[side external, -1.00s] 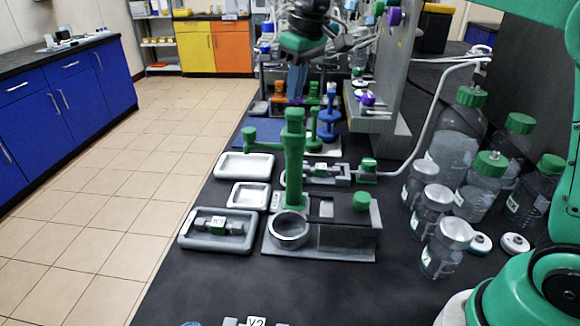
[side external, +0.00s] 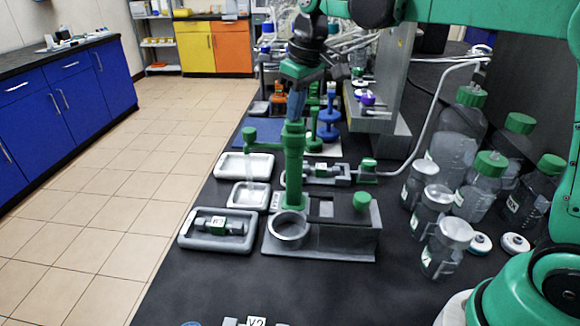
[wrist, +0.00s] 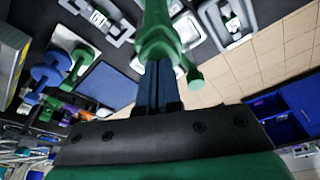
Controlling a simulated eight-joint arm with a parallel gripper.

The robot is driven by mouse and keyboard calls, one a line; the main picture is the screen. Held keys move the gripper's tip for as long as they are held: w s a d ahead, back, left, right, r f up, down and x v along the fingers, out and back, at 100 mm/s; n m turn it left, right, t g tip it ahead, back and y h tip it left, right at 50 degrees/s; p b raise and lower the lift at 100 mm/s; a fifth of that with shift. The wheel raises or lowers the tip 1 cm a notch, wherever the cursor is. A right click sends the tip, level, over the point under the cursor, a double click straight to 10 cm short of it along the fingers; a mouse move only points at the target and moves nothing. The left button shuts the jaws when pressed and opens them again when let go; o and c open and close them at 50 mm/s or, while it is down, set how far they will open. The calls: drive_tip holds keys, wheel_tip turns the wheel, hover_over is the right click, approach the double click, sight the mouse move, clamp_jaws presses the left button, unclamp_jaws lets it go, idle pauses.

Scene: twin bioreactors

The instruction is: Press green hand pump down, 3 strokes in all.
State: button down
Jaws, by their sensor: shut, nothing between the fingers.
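The green hand pump (side external: 293,165) stands upright on a grey base, with a green spout (side external: 249,134) reaching left. My gripper (side external: 295,114) is shut and empty, pointing down, with its blue fingers at the top of the pump handle (side external: 293,129). They look to be touching it. In the wrist view the shut fingers (wrist: 160,88) meet the green pump handle (wrist: 158,38), which hides part of the pump below. A faint pale streak shows below the spout, over the small white tray (side external: 248,195).
A grey tray (side external: 187,243) with a green-banded fitting lies front left. Bottles with green caps (side external: 490,163) and clear jars (side external: 446,247) crowd the right. A grey upright panel (side external: 397,75) and blue and green pieces stand behind the pump. The bench front is mostly clear.

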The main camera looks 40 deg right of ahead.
drive_tip(key=shift+r, duration=1.9)
wheel_tip(320, 180, up, 6)
drive_tip(key=s+f+m+t, duration=0.1)
drive_tip(key=s+f, duration=0.3)
drive_tip(key=f, duration=0.1)
drive_tip(key=s+f+m+t, duration=0.1)
drive_tip(key=s+f+t, duration=0.1)
drive_tip(key=s+f, duration=0.3)
drive_tip(key=s+f+m+t, duration=0.1)
drive_tip(key=s+f+t, duration=0.1)
drive_tip(key=s+f, duration=0.2)
drive_tip(key=shift+s+d+f+h, duration=0.15)
drive_tip(key=shift+s+f, duration=0.05)
drive_tip(key=shift+f, duration=0.2)
drive_tip(key=shift+s+d+f+h, duration=0.15)
drive_tip(key=shift+f, duration=0.2)
idle(0.8)
